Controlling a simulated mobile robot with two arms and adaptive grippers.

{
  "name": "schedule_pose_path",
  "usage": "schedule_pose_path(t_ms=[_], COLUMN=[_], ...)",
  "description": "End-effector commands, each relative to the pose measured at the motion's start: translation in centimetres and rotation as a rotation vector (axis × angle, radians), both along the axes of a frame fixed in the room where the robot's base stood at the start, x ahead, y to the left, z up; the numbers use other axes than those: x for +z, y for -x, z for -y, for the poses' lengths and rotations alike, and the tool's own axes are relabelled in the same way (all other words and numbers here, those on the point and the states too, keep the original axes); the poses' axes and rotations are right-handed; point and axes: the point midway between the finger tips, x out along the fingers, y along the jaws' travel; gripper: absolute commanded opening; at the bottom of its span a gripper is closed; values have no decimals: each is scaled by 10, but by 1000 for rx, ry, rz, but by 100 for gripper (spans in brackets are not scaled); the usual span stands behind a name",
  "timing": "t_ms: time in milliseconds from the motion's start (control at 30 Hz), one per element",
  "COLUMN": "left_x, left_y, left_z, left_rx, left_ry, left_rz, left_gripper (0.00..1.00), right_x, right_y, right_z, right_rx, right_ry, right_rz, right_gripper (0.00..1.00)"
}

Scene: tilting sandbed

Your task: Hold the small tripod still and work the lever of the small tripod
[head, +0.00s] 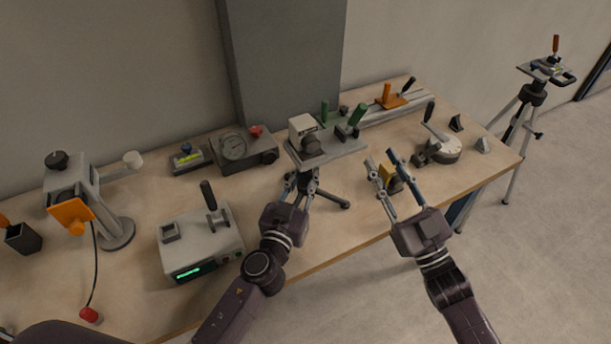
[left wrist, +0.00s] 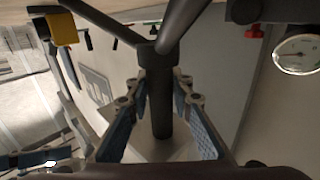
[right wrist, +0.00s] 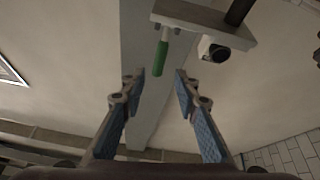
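The small tripod (head: 345,151) stands on the bench, with a flat grey head plate, a pale block and dark splayed legs. A green-gripped lever (head: 357,114) rises from its right side. A second green grip (head: 325,112) stands behind. My left gripper (head: 297,186) is at the tripod's column, below the plate. In the left wrist view its fingers close on both sides of the dark column (left wrist: 161,105). My right gripper (head: 384,160) is open and empty, right of the plate and apart from it. The right wrist view shows a green grip (right wrist: 162,58) beyond the open fingertips (right wrist: 159,78).
A grey box with a lever (head: 200,243) stands left of my left arm. A gauge unit (head: 235,150) is behind it. A round dial device (head: 437,150), an orange-handled slide (head: 395,97) and a small yellow piece (head: 384,173) are near my right gripper. A grey pillar rises behind.

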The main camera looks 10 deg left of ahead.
Motion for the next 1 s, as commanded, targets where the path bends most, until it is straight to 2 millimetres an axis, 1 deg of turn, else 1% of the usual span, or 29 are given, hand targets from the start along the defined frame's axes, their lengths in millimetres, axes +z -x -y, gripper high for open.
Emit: schedule_pose_path(t_ms=[33, 100, 133, 467, 633, 733, 867, 1000], left_x=[0, 0, 0, 0, 0, 0, 0, 0], left_y=[0, 0, 0, 0, 0, 0, 0, 0], left_z=[0, 0, 0, 0, 0, 0, 0, 0], left_rx=[0, 0, 0, 1, 1, 1, 1, 1], left_ry=[0, 0, 0, 0, 0, 0, 0, 0], left_rz=[0, 0, 0, 0, 0, 0, 0, 0], left_gripper=[8, 1, 0, 0, 0, 0, 0, 0], right_x=[0, 0, 0, 0, -1, -3, -6, -12], right_y=[0, 0, 0, 0, 0, 1, 3, 7], right_z=[0, 0, 0, 0, 3, 9, 23, 37], right_rx=[0, 0, 0, 0, -18, -61, -153, -259], right_ry=[0, 0, 0, 0, 38, 131, 327, 561], right_rz=[0, 0, 0, 0, 33, 113, 290, 513], right_gripper=[29, 29, 29, 29, 10, 0, 0, 0])
